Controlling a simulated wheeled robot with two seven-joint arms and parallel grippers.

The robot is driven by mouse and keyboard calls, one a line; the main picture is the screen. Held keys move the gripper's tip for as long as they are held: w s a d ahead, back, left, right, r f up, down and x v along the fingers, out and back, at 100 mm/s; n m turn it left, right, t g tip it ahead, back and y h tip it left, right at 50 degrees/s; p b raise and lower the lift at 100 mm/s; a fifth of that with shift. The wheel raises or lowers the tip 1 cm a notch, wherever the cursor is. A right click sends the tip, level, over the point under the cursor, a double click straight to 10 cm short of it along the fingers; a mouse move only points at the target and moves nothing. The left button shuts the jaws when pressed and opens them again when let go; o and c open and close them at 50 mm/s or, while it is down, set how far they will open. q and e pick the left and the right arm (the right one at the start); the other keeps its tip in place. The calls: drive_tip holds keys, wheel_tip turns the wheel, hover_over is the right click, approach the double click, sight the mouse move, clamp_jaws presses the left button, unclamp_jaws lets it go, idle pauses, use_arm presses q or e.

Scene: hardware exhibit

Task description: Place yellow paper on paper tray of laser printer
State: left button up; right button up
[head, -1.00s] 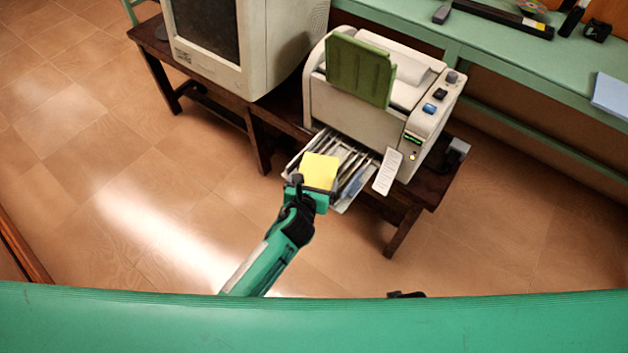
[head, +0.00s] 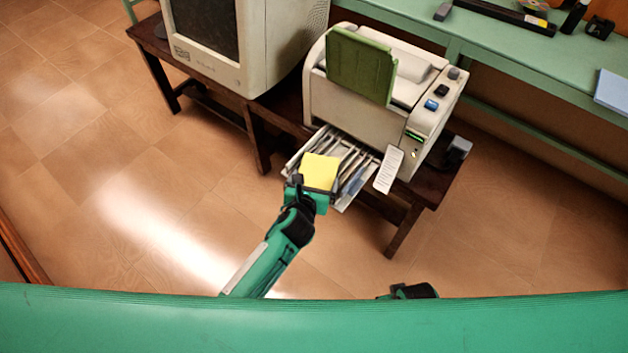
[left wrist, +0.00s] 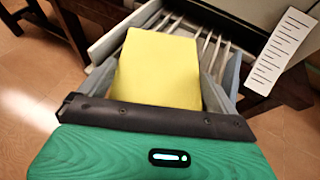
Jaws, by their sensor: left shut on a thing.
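The yellow paper (head: 319,171) is a small flat square in the head view. My left gripper (head: 309,193) is shut on its near edge and holds it over the open paper tray (head: 343,205). The paper also shows in the left wrist view (left wrist: 158,68), reaching forward from the jaw bar above the tray's ribbed floor (left wrist: 212,50). I cannot tell whether it touches the tray. The beige laser printer (head: 345,107) stands on a dark wooden bench, with the tray sticking out of its front. My right gripper (head: 413,291) shows only partly at the bottom; its jaws cannot be made out.
An old computer monitor (head: 245,50) stands left of the printer on the bench (head: 150,45). A white printed label (head: 388,170) hangs by the tray's right side. A green table (head: 490,50) with small items runs behind. The tiled floor at left is clear.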

use_arm(q)
drive_tip(key=shift+f+b, duration=0.3)
drive_tip(key=shift+f, duration=0.3)
use_arm(e)
drive_tip(key=shift+f, duration=0.35)
use_arm(q)
drive_tip(key=o, duration=0.8)
drive_tip(key=shift+c, duration=0.2)
drive_tip(key=shift+s+a+r, duration=0.1)
drive_tip(key=shift+s+r, duration=0.05)
drive_tip(key=shift+s, duration=0.15)
drive_tip(key=p+v, duration=0.2)
drive_tip(key=v, duration=1.1)
use_arm(e)
drive_tip(key=f, duration=0.3)
drive_tip(key=shift+s+d+f, duration=0.2)
drive_tip(key=shift+s+d, duration=0.05)
drive_tip(key=shift+s, duration=0.1)
use_arm(q)
drive_tip(key=shift+s+a, duration=0.1)
